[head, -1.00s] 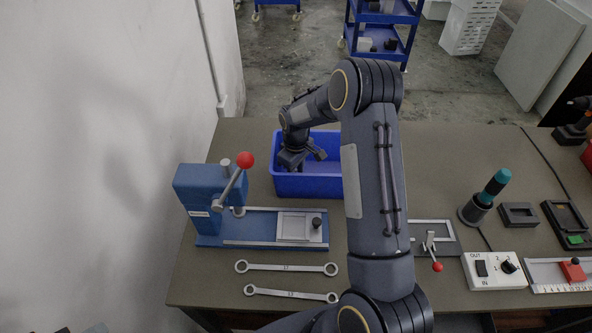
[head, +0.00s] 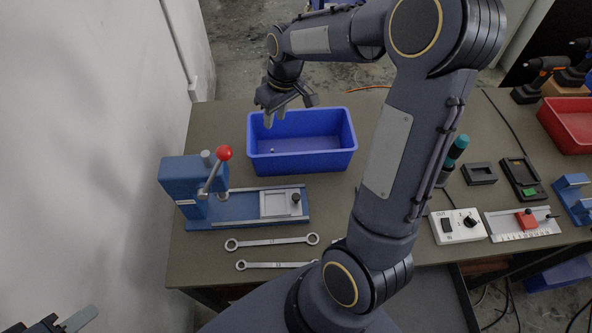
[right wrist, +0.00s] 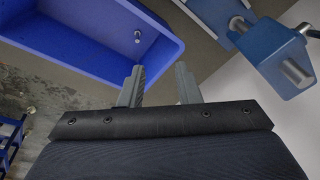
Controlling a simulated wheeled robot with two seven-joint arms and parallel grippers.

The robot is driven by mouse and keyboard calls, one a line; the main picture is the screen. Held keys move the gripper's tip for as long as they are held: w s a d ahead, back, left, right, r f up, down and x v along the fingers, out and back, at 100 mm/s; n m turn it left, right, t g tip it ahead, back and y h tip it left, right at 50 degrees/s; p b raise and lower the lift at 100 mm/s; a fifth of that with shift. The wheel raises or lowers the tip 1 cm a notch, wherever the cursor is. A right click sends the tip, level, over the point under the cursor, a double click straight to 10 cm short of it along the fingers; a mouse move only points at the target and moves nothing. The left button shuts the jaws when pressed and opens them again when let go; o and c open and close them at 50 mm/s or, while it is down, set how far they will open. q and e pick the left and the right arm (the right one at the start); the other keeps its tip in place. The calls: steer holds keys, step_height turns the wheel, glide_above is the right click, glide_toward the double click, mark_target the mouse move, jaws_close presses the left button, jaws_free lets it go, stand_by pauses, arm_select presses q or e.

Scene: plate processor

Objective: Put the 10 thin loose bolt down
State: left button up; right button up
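The bolt (right wrist: 137,36) is a small silver piece inside the blue bin (right wrist: 70,35), near one end in the right wrist view. In the head view it is a tiny light spot (head: 272,150) on the floor of the bin (head: 305,163). My right gripper (head: 285,112) is above the bin's back left edge. In the right wrist view its two fingers (right wrist: 160,85) are apart with nothing between them. My left gripper (head: 68,322) shows only partly at the bottom left corner, away from the table.
A blue press with a red-knobbed lever (head: 185,190) stands in front of the bin. Two wrenches (head: 272,242) lie near the front edge. A switch box (head: 457,226) and a red tray (head: 572,125) are to the right. My right arm crosses the middle.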

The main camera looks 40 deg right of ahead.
steer(key=s+a+r+m+t, duration=0.1)
steer(key=s+a+r, duration=0.1)
steer(key=s, duration=0.5)
steer(key=s+a+r+m+t+y, duration=0.1)
steer(key=s+a, duration=0.3)
steer(key=s, duration=0.4)
steer(key=s+a+r+m+t+y, duration=0.1)
steer(key=s+a+r+m+t, duration=0.1)
steer(key=s, duration=0.5)
steer(key=shift+s+a+r, duration=0.2)
steer(key=shift+a+r, duration=0.5)
steer(key=shift+r, duration=0.05)
